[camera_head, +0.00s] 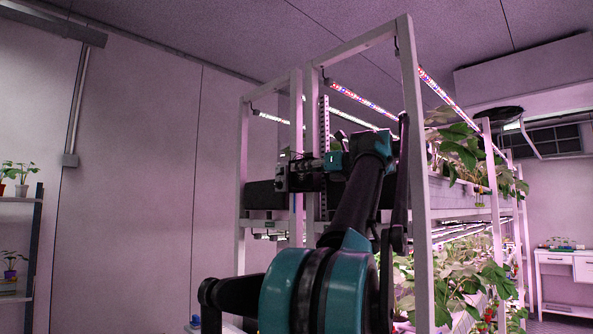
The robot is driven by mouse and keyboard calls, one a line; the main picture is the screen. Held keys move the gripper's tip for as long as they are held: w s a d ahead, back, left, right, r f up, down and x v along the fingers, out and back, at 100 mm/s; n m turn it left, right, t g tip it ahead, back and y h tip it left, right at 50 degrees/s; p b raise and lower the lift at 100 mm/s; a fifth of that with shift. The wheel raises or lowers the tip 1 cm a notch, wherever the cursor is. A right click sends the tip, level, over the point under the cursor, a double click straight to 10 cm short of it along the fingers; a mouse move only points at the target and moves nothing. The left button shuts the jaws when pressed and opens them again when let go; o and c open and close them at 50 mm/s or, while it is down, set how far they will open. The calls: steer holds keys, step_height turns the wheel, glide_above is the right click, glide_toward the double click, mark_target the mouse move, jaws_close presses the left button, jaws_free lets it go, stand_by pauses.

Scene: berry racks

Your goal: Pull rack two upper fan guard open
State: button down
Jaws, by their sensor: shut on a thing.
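My arm reaches up from the bottom middle, bends at a teal joint and points left to the near end of the white-framed rack. My gripper (292,166) is small and dark there, beside the rack's upright post at upper-tier height. It is shut on a small grey part, which looks like the upper fan guard (281,181). The fingers and most of the guard are hard to make out against the dark tray end. I cannot tell how far the guard stands open. My arm hides much of the rack's near end.
The rack (412,130) carries leafy plants (461,150) on two tiers under lit strips (366,102). A plant shelf (20,201) stands at the far left. A white desk (566,262) is at the far right. The wall left of the rack is clear.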

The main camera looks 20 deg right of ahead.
steer(key=shift+s+d+n+g+y, duration=0.3)
steer(key=shift+d+n+y, duration=0.1)
steer(key=shift+y, duration=0.2)
steer(key=c, duration=1.4)
jaws_free()
steer(key=v, duration=1.2)
